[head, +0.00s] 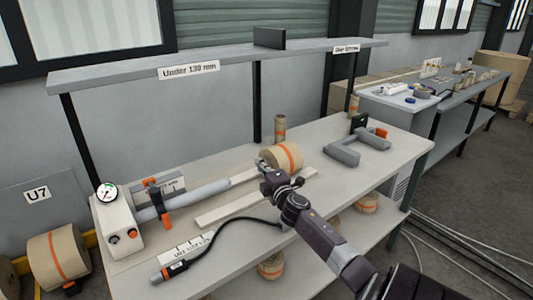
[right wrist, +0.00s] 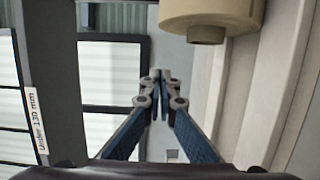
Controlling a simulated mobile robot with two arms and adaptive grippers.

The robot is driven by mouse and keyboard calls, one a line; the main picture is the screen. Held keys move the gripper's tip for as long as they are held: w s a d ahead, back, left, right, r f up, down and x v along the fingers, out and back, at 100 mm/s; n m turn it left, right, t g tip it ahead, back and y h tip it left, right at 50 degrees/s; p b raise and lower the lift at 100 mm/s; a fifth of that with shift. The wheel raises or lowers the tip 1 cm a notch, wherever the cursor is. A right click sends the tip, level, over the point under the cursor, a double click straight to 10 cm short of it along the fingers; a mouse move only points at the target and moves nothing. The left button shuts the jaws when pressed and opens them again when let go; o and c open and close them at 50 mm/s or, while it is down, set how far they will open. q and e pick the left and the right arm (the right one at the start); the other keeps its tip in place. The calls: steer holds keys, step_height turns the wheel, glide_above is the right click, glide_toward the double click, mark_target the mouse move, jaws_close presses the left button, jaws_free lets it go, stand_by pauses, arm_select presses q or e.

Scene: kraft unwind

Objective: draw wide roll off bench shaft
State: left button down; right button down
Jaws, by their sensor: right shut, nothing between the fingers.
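The wide kraft roll (head: 283,158) has an orange band and rests over the pale rails at the middle of the bench. The grey bench shaft (head: 195,194) reaches right from the gauge unit towards the roll. In the right wrist view, the shut fingertips (right wrist: 157,76) are apart from the roll (right wrist: 210,12), whose brown core end sticks out. My left gripper is not in view.
A white gauge unit (head: 118,222) stands at the bench's left end. A grey holder (head: 358,150) with an orange part stands right of the roll. A shelf (head: 225,67) runs above.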

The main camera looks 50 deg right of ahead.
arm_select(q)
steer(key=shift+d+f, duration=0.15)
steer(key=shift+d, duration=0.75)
arm_select(e)
steer(key=v, duration=0.7)
steer(key=shift+s+d+f, duration=0.25)
steer(key=shift+s, duration=0.15)
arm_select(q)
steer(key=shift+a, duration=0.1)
arm_select(e)
steer(key=shift+a, duration=0.1)
